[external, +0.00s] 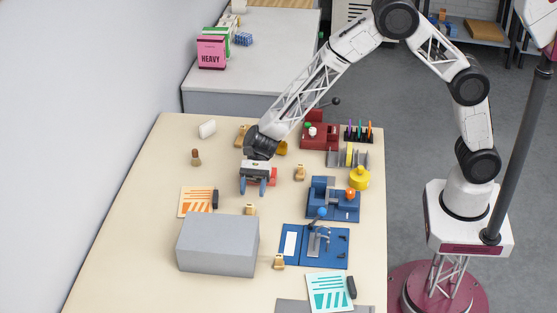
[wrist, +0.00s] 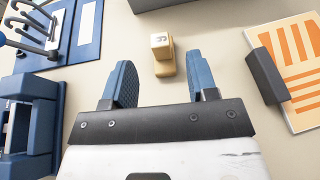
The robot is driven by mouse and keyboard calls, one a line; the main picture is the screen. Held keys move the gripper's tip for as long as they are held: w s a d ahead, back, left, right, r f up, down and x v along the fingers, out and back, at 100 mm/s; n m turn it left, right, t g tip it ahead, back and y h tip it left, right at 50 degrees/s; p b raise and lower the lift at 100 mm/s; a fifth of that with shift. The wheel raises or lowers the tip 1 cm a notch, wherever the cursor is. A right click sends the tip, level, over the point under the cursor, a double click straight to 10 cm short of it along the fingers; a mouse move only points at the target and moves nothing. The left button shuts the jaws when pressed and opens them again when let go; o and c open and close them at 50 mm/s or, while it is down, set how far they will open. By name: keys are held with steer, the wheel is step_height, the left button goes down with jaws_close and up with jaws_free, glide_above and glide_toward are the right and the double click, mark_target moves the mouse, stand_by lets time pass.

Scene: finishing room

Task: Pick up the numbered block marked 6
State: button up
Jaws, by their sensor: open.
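My gripper (external: 254,187) has its blue fingers apart and empty, and points down above the table; it also shows in the wrist view (wrist: 160,75). A small tan block (external: 250,209) lies just beyond the fingertips, beside the grey box. In the wrist view this block (wrist: 164,58) sits between the lines of the two fingers, clear of both. Its pale face carries a dark mark, perhaps a 6, too small to read for sure. Similar tan blocks stand by the blue vise (external: 300,173) and near the blue board (external: 278,262); their marks cannot be read.
A large grey box (external: 217,246) stands close to the nearest block. An orange-striped card (external: 194,203) with a dark bar (wrist: 267,76) lies left of it. The blue vise (external: 345,212) and blue board (external: 335,259) lie to the right. The left table edge area is clear.

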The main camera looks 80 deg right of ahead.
mark_target(249, 205)
steer(key=shift+a+f, duration=0.15)
steer(key=shift+a, duration=0.2)
steer(key=shift+a, duration=0.1)
steer(key=shift+x, duration=2.55)
jaws_close()
